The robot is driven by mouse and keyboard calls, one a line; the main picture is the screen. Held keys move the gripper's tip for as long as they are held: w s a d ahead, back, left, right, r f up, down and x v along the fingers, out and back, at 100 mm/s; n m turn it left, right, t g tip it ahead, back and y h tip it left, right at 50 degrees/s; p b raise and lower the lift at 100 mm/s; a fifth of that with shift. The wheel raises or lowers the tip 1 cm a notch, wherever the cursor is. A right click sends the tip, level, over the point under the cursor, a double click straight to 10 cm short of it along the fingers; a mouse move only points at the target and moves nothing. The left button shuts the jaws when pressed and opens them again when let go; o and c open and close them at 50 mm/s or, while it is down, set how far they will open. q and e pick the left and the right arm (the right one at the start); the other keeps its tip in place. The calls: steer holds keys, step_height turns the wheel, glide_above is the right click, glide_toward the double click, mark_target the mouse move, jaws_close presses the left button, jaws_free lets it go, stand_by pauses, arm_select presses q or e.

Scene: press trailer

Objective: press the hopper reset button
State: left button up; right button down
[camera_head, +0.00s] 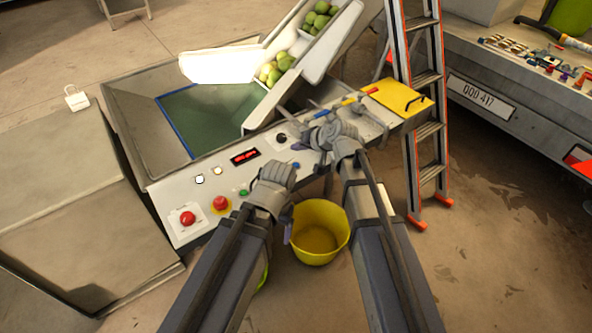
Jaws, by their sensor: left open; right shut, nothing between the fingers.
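The hopper's control panel (205,208) runs along the front of the machine. It carries a red button (187,218), a second red button on a yellow base (221,204), a green button (243,192), a blue button (295,166), white buttons (199,179), a black knob (281,138) and a red display (244,156). I cannot read which one is the hopper reset. My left gripper (279,172) is open over the panel's front edge, right of the green button and close to the blue one. My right gripper (326,132) is shut and empty over the panel's right part, hiding some of it.
A yellow bucket (318,228) stands on the floor below the panel. A ladder (428,105) stands to the right, near a yellow plate (398,94). Green fruit (275,70) lies in the white chute (315,62). A trailer (535,105) is at the far right.

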arm_select(q)
step_height(320, 180, down, 5)
steer(key=b, duration=0.4)
arm_select(e)
step_height(320, 180, down, 5)
stand_by(1.5)
arm_select(q)
steer(key=shift+f+b, duration=0.35)
arm_select(e)
steer(key=shift+f, duration=0.35)
arm_select(q)
steer(key=shift+f+b, duration=0.35)
steer(key=shift+f, duration=0.05)
arm_select(e)
steer(key=shift+f, duration=0.4)
arm_select(q)
steer(key=shift+r, duration=0.15)
arm_select(e)
steer(key=shift+r, duration=0.2)
arm_select(q)
steer(key=shift+r+p, duration=0.65)
steer(key=shift+p, duration=0.15)
arm_select(e)
steer(key=shift+r, duration=0.65)
arm_select(q)
steer(key=shift+r, duration=0.1)
step_height(320, 180, up, 5)
steer(key=p, duration=0.5)
arm_select(e)
step_height(320, 180, up, 5)
